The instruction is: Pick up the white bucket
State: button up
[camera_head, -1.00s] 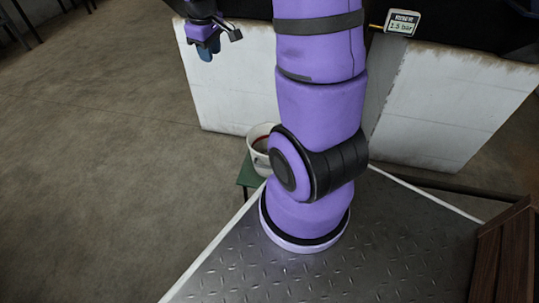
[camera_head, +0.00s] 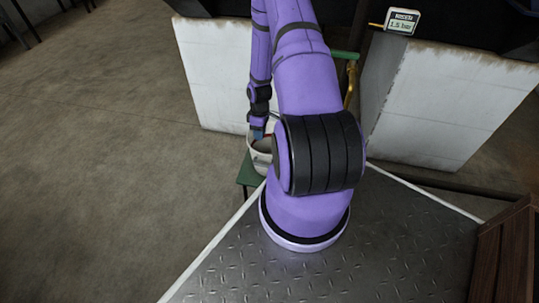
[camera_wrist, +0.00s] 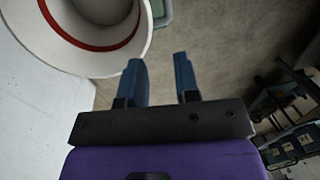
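The white bucket (camera_head: 260,160) stands on a green stand (camera_head: 247,176) beside the metal platform, partly hidden behind my arm in the head view. In the head view my gripper (camera_head: 257,133) points down at the bucket's near-left rim.
White blocks (camera_head: 215,75) stand behind the bucket, with another (camera_head: 445,105) to the right. A gauge display (camera_head: 402,21) sits above the right block. A wooden crate (camera_head: 505,255) is at the lower right. The floor (camera_head: 110,150) on the left is clear.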

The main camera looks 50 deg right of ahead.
aim_at(269, 155)
jog(key=shift+s+a+f, duration=0.45)
jog(key=shift+s+f, duration=0.05)
jog(key=shift+f, duration=2.1)
jog(key=shift+s+a+f, duration=0.45)
jog(key=shift+s+f, duration=0.05)
jog(key=shift+f, duration=2.05)
jog(key=shift+s+a+f, duration=0.45)
jog(key=shift+s+f, duration=0.05)
jog(key=shift+f, duration=2.1)
jog(key=shift+c, duration=0.2)
grip_shut()
